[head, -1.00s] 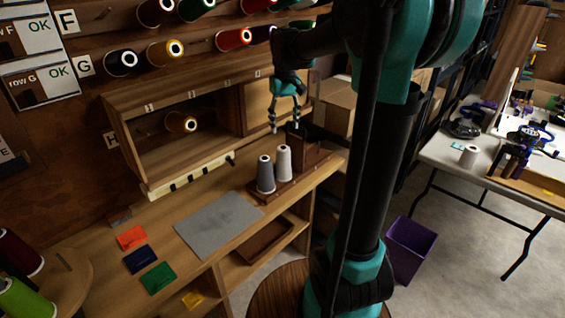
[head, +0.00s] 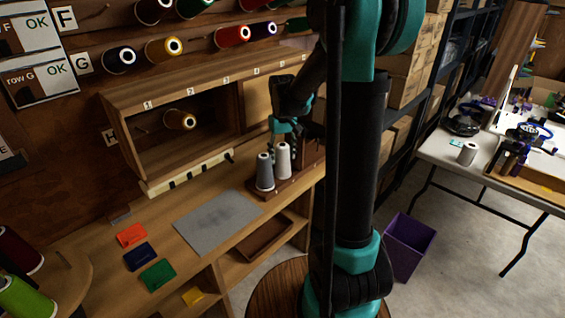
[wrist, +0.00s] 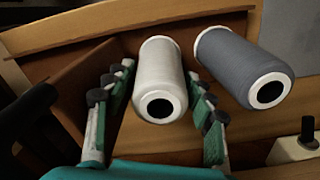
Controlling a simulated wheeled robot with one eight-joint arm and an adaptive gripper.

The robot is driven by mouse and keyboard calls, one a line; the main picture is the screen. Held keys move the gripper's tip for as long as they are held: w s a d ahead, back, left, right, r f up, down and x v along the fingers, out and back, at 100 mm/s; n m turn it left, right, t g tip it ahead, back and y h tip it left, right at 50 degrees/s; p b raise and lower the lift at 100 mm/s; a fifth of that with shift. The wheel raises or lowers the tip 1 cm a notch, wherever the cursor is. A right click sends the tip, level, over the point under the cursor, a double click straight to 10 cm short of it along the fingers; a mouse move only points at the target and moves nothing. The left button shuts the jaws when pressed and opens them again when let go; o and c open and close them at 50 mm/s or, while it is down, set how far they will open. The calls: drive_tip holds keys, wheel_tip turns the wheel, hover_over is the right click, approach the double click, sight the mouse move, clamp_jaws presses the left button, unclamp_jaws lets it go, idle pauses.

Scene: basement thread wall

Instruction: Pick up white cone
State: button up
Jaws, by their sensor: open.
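The white cone (head: 283,161) stands upright on a small wooden stand (head: 265,191) on the bench, just right of a grey cone (head: 264,172). In the wrist view the white cone (wrist: 159,82) lies between the two fingers of my open gripper (wrist: 157,98), with a visible gap on each side. The grey cone (wrist: 242,66) is just outside the right finger. In the head view my gripper (head: 284,138) is behind and above the white cone, and its fingertips are partly hidden by the cones.
A grey mat (head: 217,224) and coloured cards lie on the bench to the left. A wooden cubby (head: 180,125) stands at the back. A purple bin (head: 409,246) stands on the floor.

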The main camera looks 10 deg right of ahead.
drive_tip(key=shift+f, duration=0.4)
drive_tip(key=c, duration=1.2)
drive_tip(key=shift+o, duration=0.2)
drive_tip(key=shift+r, duration=0.15)
wheel_tip(320, 180, up, 20)
